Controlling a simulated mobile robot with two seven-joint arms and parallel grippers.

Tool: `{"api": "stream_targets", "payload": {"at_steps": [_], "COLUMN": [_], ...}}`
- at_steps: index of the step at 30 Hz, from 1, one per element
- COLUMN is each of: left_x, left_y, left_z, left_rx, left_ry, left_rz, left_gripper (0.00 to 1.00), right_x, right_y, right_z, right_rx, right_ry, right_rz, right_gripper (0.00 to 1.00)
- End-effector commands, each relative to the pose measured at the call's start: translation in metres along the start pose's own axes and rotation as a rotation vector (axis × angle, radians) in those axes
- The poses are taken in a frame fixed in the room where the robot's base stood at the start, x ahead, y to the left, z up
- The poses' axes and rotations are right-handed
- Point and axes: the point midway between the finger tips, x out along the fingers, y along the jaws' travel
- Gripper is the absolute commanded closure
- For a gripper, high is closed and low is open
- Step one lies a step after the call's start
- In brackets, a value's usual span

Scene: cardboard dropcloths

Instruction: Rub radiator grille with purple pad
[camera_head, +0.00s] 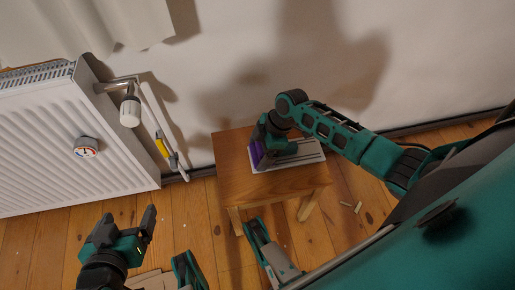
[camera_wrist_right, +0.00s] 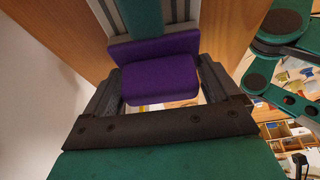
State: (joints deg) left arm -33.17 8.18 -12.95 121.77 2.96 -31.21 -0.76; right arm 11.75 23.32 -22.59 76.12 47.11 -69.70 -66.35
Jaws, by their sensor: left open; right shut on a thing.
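A white radiator (camera_head: 75,140) stands against the wall at the left in the head view, with its slotted grille (camera_head: 35,76) along the top edge. My right gripper (camera_head: 262,148) is over the small wooden stool, shut on the purple pad (camera_head: 256,154). In the right wrist view the purple pad (camera_wrist_right: 160,80) sits between both fingers, with stool wood behind it. I cannot tell whether the pad touches the stool top. My left gripper (camera_head: 128,222) is open and empty at the lower left, above the floor and apart from the radiator.
The wooden stool (camera_head: 230,190) bears a pale flat piece (camera_head: 312,150) partly hidden by my right gripper. A white valve (camera_head: 130,110) and pipe stick out beside the radiator. A yellow-marked tool (camera_head: 162,146) is by the wall. Small scraps (camera_head: 350,206) lie on the floor.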

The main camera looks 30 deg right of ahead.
Motion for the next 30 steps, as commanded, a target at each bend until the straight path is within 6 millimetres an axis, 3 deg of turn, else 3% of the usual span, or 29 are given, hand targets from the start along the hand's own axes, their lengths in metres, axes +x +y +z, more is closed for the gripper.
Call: {"api": "stream_targets", "payload": {"at_steps": [9, 14, 20, 30], "left_x": [-0.004, -0.005, -0.005, -0.005], "left_y": [0.001, 0.001, 0.001, 0.001], "left_z": [-0.006, -0.007, -0.006, -0.006], "left_rx": [0.0, 0.0, 0.0, 0.0], "left_ry": [0.0, -0.001, -0.003, -0.005], "left_rz": [0.001, 0.002, 0.002, 0.002], "left_gripper": [0.11, 0.11, 0.11, 0.11], "right_x": [-0.013, -0.014, -0.011, 0.002], "right_y": [-0.001, -0.001, -0.001, 0.0], "right_z": [0.026, 0.03, 0.025, -0.002], "right_rx": [0.001, 0.001, -0.001, -0.002], "right_ry": [-0.002, 0.0, 0.002, 0.002], "right_rz": [-0.001, 0.0, 0.0, -0.001], "right_gripper": [0.35, 0.35, 0.35, 0.35]}}
